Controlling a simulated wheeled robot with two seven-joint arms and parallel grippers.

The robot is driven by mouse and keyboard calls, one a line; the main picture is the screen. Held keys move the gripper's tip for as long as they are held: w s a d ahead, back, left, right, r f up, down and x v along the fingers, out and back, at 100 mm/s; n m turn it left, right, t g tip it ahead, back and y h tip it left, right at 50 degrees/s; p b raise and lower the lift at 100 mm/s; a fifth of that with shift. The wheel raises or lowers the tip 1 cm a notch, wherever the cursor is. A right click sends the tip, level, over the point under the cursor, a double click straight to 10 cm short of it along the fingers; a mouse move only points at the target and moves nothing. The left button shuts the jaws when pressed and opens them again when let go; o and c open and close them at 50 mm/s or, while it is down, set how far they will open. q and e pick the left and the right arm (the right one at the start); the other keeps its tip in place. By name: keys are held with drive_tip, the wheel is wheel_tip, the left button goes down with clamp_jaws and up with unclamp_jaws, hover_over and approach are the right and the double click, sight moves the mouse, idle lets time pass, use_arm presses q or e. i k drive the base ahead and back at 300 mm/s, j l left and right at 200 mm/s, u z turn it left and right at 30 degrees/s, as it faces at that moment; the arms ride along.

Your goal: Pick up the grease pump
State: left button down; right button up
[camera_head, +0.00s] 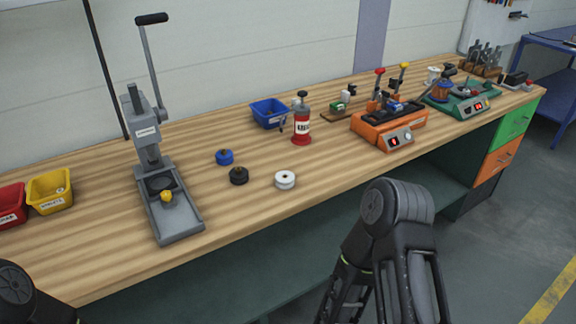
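The grease pump appears to be the red cylinder (301,127) with a white label and a dark top, standing upright on the wooden workbench near the middle. A dark piece sticks out from its left side near the top. Nothing of mine touches it. My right arm shows at the bottom centre-right, in front of the bench, with its black joint raised and its links running down out of the picture. A small part of my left arm shows in the bottom left corner. Neither gripper can be made out.
A grey lever press (180,215) stands left on the workbench (90,262). A blue bin (270,113) sits just behind-left of the red cylinder. Blue (224,157), black (239,176) and white (285,180) spools lie in front-left. An orange device (389,129) stands to the right.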

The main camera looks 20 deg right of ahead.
sight(301, 113)
drive_tip(key=l+z, duration=0.1)
drive_tip(key=l, duration=0.3)
drive_tip(key=i+l+z, duration=0.1)
drive_tip(key=l, duration=0.3)
drive_tip(key=i+l+z, duration=0.1)
drive_tip(key=l, duration=0.3)
drive_tip(key=i+l+z, duration=0.1)
drive_tip(key=l, duration=0.25)
drive_tip(key=i+l+z, duration=0.1)
drive_tip(key=l, duration=0.3)
drive_tip(key=i+l+z, duration=0.1)
drive_tip(key=i+l, duration=0.15)
drive_tip(key=i+l+z, duration=0.15)
drive_tip(key=l, duration=0.3)
